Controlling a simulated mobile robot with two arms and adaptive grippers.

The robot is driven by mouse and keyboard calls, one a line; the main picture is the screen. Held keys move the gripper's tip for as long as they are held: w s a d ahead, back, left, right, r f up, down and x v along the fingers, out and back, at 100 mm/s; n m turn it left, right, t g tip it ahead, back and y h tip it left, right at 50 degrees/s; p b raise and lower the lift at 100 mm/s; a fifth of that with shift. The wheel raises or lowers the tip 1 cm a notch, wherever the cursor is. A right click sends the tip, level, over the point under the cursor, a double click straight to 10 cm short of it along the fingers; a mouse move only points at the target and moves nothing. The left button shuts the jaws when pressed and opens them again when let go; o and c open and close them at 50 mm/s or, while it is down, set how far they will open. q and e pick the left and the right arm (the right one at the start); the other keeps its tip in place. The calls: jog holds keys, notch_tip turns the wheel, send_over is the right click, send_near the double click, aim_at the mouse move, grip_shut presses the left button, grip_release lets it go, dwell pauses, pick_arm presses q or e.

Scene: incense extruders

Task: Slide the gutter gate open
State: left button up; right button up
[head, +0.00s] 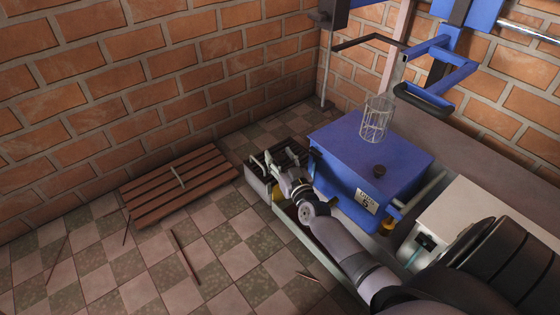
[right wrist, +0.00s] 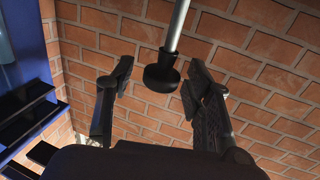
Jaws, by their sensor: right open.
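The pale gutter (head: 308,255) runs along the floor in front of the blue box, with a dark grate (head: 291,154) at its far end. My right gripper (head: 273,168) is over that far end, beside the grate. It hides part of the gutter, and I cannot make out the gate clearly. In the right wrist view the right gripper (right wrist: 155,88) is open, its dark fingers apart. A black knob (right wrist: 160,72) on a grey rod shows between the fingers in the picture; I cannot tell its distance or whether it belongs to the gate. My left gripper is not in view.
The blue box (head: 352,153) bears a wire basket (head: 376,120) and stands right of the gripper. A slatted wooden pallet (head: 178,187) lies on the tiles to the left. Thin sticks (head: 186,256) lie on the floor. Brick walls close the back; the tiles at front left are mostly clear.

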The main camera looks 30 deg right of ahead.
jog(key=shift+c, duration=0.4)
grip_shut()
dwell(0.6)
